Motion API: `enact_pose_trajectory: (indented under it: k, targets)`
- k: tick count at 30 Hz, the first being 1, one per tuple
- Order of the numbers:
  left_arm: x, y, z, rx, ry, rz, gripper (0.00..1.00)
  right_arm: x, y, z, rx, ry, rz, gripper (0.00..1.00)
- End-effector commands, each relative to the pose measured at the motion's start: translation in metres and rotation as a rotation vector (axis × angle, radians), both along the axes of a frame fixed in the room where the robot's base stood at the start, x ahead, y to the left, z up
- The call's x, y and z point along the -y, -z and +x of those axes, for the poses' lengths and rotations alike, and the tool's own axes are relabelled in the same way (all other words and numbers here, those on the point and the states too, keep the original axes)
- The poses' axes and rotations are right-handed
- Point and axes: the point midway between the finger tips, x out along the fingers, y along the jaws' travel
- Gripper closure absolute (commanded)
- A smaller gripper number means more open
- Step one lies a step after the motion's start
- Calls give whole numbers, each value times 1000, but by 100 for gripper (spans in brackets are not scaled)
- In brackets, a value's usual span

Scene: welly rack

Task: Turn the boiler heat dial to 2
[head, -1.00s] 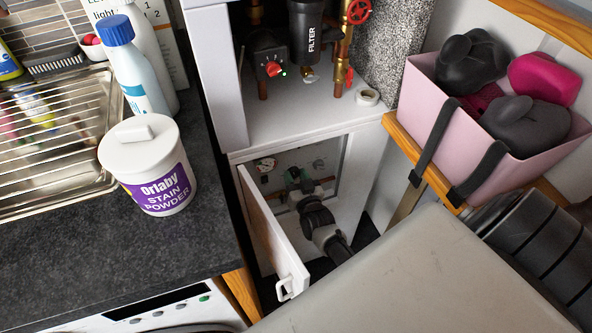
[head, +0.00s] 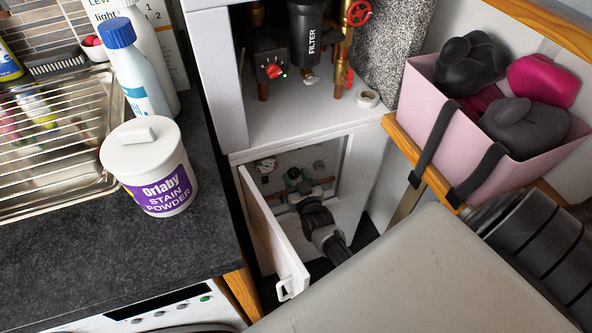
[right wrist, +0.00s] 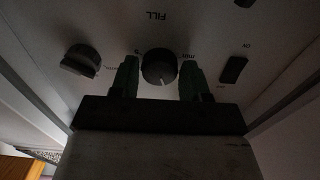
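The boiler panel (right wrist: 205,25) is upside down in the right wrist view. A round dark dial (right wrist: 159,68) with a pale pointer line sits at its middle, with "min" printed beside it; other dial marks are too dark to read surely. My right gripper (right wrist: 159,80) is open, one green finger on each side of this dial, with narrow dark gaps between. In the head view my right gripper (head: 294,180) reaches into the lower cupboard close to the panel, and the dial is hidden there. My left gripper is not in view.
The cupboard door (head: 272,238) stands open left of my arm. A second knob (right wrist: 82,60) and a switch (right wrist: 234,69) flank the dial. A red-knobbed pump (head: 272,71) and filter (head: 308,38) are above. A pink bin (head: 480,155) is at right.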

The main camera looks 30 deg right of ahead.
Motion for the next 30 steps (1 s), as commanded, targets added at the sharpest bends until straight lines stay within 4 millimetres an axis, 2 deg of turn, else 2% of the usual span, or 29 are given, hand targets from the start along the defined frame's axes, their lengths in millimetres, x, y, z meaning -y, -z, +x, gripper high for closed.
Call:
enact_pose_trajectory:
  k: [1, 3, 11, 14, 17, 25, 30]
  targets:
    - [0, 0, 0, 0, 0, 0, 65, 0, 0, 0, 0, 0, 0, 46]
    - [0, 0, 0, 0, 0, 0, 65, 0, 0, 0, 0, 0, 1, 36]
    - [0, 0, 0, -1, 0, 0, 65, 0, -1, 0, 2, 0, 0, 36]
    - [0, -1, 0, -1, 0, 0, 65, -1, 0, -6, 0, 0, 1, 36]
    - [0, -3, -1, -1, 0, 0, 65, -5, 0, -20, -1, 0, 1, 36]
    - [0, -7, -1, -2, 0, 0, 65, -18, 0, -74, -2, 0, 1, 36]
    - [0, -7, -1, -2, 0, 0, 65, -23, 0, -96, 0, 0, 0, 36]
